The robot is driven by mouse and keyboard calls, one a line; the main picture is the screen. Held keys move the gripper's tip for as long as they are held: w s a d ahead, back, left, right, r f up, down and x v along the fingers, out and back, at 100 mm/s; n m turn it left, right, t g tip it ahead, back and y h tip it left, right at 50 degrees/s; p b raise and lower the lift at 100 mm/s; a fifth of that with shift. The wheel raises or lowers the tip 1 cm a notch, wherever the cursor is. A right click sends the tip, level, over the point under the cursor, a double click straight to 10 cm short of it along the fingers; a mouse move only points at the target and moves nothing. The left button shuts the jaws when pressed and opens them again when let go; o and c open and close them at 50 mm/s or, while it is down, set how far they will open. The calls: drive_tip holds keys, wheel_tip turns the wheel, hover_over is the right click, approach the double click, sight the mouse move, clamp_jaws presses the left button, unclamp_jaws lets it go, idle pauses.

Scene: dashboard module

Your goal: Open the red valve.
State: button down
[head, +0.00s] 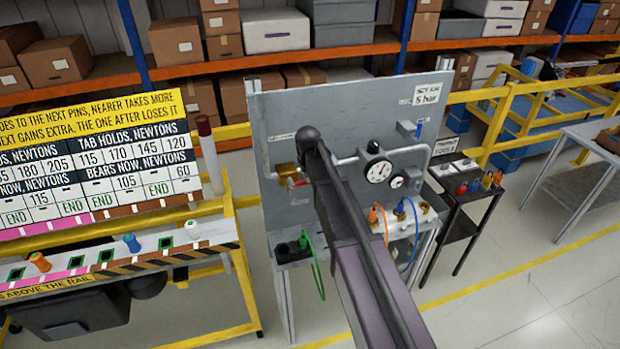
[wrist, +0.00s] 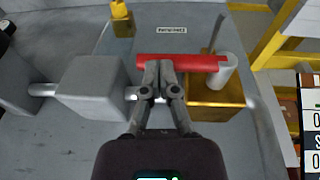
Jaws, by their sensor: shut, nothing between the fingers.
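The red valve handle (wrist: 188,66) is a flat bar in the wrist view. It points left from a pale round hub (wrist: 228,72) over a brass valve body (wrist: 215,93), roughly in line with the grey pipe. In the head view the red handle (head: 300,184) shows small beside the brass body (head: 286,170), at the left of the grey panel. My gripper (wrist: 158,74) is shut and empty, its fingertips at the handle's free left part. I cannot tell whether they touch it. My arm hides the gripper in the head view.
A grey block (wrist: 92,88) sits on the pipe left of my fingers. The grey panel (head: 285,115) also carries a dial gauge (head: 378,171) and hoses. A yellow-framed stand (head: 245,290) is at the left, a small tool table (head: 462,195) at the right.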

drive_tip(key=shift+w+r, duration=0.1)
drive_tip(key=shift+r, duration=0.1)
idle(0.3)
drive_tip(key=shift+r+p, duration=0.15)
drive_tip(key=shift+p, duration=0.25)
drive_tip(key=p+v, duration=1.3)
drive_tip(key=shift+d, duration=0.55)
drive_tip(key=shift+r, duration=0.2)
drive_tip(key=s+d+f+m+g+b, duration=0.1)
drive_tip(key=s+d+f+b, duration=0.4)
drive_tip(key=s+f+b, duration=0.7)
drive_tip(key=s+d+f+m+g+b, duration=0.1)
drive_tip(key=s+d+f+b, duration=0.4)
drive_tip(key=s+f+b, duration=0.7)
drive_tip(key=shift+s+d+f+m+b, duration=0.2)
drive_tip(key=shift+s+f+m+b, duration=0.3)
drive_tip(key=shift+s, duration=0.75)
